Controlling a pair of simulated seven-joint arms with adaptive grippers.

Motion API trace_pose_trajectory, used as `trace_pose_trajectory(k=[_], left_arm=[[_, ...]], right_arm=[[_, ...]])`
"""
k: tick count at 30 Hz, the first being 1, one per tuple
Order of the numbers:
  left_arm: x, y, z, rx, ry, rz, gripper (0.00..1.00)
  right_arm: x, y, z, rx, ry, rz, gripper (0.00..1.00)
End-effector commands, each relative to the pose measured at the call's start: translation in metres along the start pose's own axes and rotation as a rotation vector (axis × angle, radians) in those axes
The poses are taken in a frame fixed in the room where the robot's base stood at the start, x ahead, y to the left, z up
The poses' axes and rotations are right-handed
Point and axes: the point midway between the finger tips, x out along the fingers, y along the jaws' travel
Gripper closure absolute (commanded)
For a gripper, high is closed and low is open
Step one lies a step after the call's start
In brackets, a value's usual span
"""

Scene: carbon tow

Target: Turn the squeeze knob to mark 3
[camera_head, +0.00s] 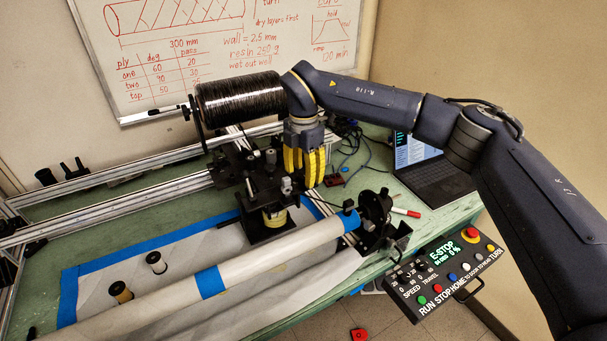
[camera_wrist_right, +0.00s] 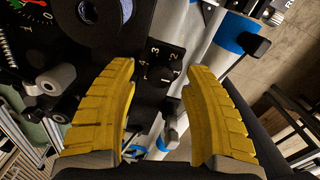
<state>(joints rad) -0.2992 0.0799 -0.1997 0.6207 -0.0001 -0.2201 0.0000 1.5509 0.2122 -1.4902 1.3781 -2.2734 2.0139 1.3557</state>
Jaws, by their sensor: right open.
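A small dark plate with marks 1 to 4 shows in the right wrist view, and a dark knob (camera_wrist_right: 160,76) appears to sit among these marks. Which mark it points to is too small to tell. My right gripper (camera_wrist_right: 160,72) is open, with its yellow fingers on either side of the marks in this view. I cannot tell whether it touches the knob. In the head view my right gripper (camera_head: 305,178) points down over the black carriage (camera_head: 266,225), right of its small upright knobs. The numbered plate is not readable there. My left gripper is not in view.
A control box (camera_head: 447,270), a laptop (camera_head: 435,178) and a red marker (camera_head: 406,212) are to the right.

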Motion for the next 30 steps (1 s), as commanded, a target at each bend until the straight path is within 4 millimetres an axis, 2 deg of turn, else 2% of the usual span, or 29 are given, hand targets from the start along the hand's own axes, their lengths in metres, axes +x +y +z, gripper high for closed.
trace_pose_trajectory(k=[15,27,30], left_arm=[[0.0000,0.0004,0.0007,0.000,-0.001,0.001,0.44],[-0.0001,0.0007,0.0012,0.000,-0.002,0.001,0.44],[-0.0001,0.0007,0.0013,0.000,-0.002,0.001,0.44]], right_arm=[[0.0068,0.0001,0.0001,0.000,0.000,0.001,0.52],[0.0066,0.0000,0.0000,-0.001,0.000,0.001,0.98],[0.0066,0.0000,0.0000,-0.001,0.000,0.000,1.00]])
